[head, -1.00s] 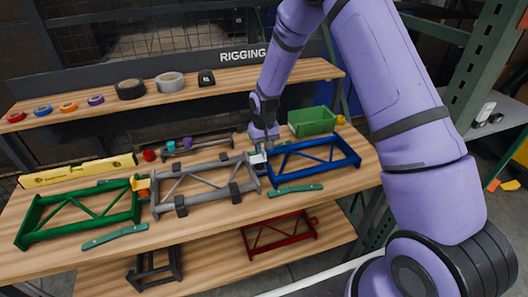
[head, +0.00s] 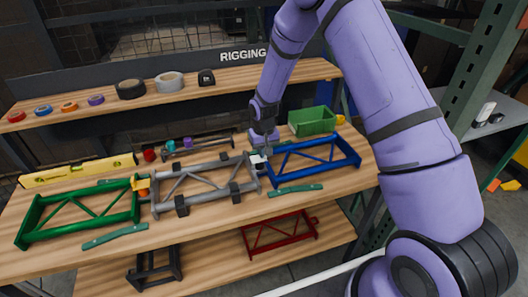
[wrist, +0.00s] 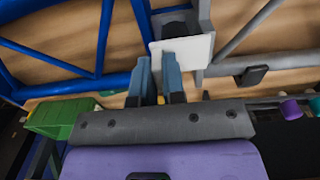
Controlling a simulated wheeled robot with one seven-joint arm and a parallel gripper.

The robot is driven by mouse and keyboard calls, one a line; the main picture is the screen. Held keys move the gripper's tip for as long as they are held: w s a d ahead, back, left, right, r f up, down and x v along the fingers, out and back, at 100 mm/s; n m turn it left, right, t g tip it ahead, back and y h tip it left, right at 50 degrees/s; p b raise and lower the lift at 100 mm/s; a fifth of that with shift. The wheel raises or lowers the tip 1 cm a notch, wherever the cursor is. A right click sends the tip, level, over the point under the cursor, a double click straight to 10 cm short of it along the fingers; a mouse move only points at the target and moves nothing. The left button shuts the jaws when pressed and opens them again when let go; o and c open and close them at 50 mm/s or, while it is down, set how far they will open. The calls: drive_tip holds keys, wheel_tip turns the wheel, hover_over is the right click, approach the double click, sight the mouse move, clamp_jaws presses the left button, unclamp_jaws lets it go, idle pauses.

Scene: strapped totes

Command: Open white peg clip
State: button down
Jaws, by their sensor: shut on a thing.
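The white peg clip (head: 258,160) sits at the joint between the grey frame (head: 205,204) and the blue frame (head: 312,178) on the bench. In the wrist view it is a flat white plate (wrist: 190,50) lying across a dark part at the grey frame's end. My gripper (head: 262,152) reaches down to it from behind. In the wrist view its two blue-grey fingers (wrist: 157,65) are close together, shut on the plate's near left edge. The fingers partly hide the gripped edge, and the clip's hinge is not clear.
A green frame (head: 78,216) with an orange clip (head: 142,187) stands at the left. A green bin (head: 312,121) stands behind the blue frame. A yellow level (head: 78,171) and tape rolls (head: 131,89) lie farther back. A red frame (head: 280,236) lies on the lower shelf.

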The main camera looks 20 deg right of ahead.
sight(258, 158)
drive_tip(key=shift+a+r, duration=0.1)
drive_tip(key=shift+a+r+h, duration=0.3)
drive_tip(key=shift+a+h, duration=0.05)
drive_tip(key=shift+h, duration=0.6)
drive_tip(key=shift+a+r+h, duration=0.25)
drive_tip(key=shift+a+h, duration=0.15)
drive_tip(key=shift+h, duration=0.6)
drive_tip(key=shift+a+r+h, duration=0.3)
drive_tip(key=shift+a+h, duration=0.05)
drive_tip(key=shift+h, duration=0.6)
drive_tip(key=h, duration=0.1)
drive_tip(key=a+h, duration=0.2)
drive_tip(key=h, duration=0.1)
drive_tip(key=shift+r, duration=0.25)
drive_tip(key=shift+a+f+h, duration=0.25)
drive_tip(key=shift+a+h, duration=0.5)
drive_tip(key=shift+h, duration=0.9)
drive_tip(key=shift+a+f+h, duration=0.2)
drive_tip(key=shift+a+h, duration=0.55)
drive_tip(key=shift+h, duration=0.95)
drive_tip(key=shift+a+f+h, duration=0.25)
drive_tip(key=shift+a+h, duration=0.5)
drive_tip(key=shift+h, duration=0.9)
drive_tip(key=c, duration=1.2)
unclamp_jaws()
drive_tip(key=a+f, duration=0.1)
drive_tip(key=a, duration=0.6)
drive_tip(key=shift+a+f, duration=0.15)
drive_tip(key=shift+a, duration=0.05)
